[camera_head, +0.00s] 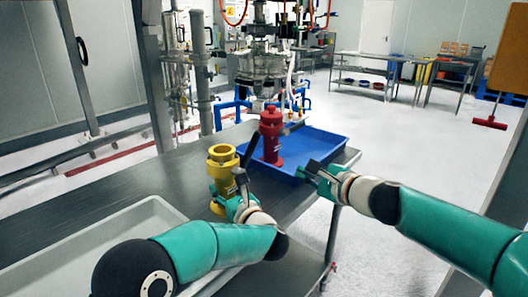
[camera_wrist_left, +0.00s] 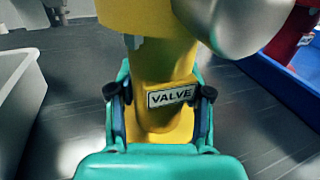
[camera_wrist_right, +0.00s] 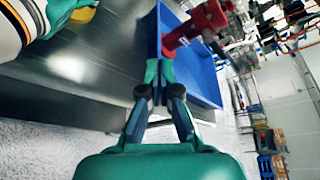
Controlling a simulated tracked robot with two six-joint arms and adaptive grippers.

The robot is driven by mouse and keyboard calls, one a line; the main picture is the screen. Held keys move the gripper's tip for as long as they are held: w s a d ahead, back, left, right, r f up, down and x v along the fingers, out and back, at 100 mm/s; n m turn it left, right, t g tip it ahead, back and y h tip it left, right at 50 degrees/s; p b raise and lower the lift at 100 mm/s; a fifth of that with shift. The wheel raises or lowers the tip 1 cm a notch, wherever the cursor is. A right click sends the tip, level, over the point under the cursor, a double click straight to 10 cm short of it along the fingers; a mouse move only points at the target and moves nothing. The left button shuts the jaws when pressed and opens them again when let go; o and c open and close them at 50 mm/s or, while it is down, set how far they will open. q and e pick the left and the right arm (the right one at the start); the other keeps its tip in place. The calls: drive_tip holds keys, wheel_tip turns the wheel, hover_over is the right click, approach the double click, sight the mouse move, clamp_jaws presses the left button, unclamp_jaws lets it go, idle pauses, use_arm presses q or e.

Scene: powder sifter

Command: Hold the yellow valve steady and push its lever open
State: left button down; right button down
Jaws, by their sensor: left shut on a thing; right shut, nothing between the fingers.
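The yellow valve (camera_head: 222,170) stands upright on the metal table in the head view. Its body, with a "VALVE" label, fills the middle of the left wrist view (camera_wrist_left: 160,70). A grey metal lever (camera_head: 249,152) sticks up at its right side. My left gripper (camera_head: 238,203) is shut around the lower body of the valve, one finger on each side. My right gripper (camera_head: 308,172) is shut and empty, to the right of the valve and lever, near the blue tray's front corner and apart from the valve. The right wrist view shows its fingers together (camera_wrist_right: 158,90).
A red valve (camera_head: 271,135) stands in a blue tray (camera_head: 325,143) behind and right of the yellow one. A pale grey tray (camera_head: 100,240) lies at the front left. Some bare metal table (camera_head: 180,170) shows around the yellow valve. Process equipment stands behind.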

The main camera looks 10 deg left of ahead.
sight(255, 147)
drive_tip(key=w+a+r, duration=0.2)
drive_tip(key=a+r, duration=0.2)
drive_tip(key=a, duration=0.6)
drive_tip(key=shift+w+a+n+y, duration=0.15)
drive_tip(key=shift+a+n+y, duration=0.15)
drive_tip(key=shift+y, duration=0.1)
drive_tip(key=shift+d, duration=0.1)
drive_tip(key=shift+s+a+r, duration=0.5)
drive_tip(key=shift+s+r, duration=0.2)
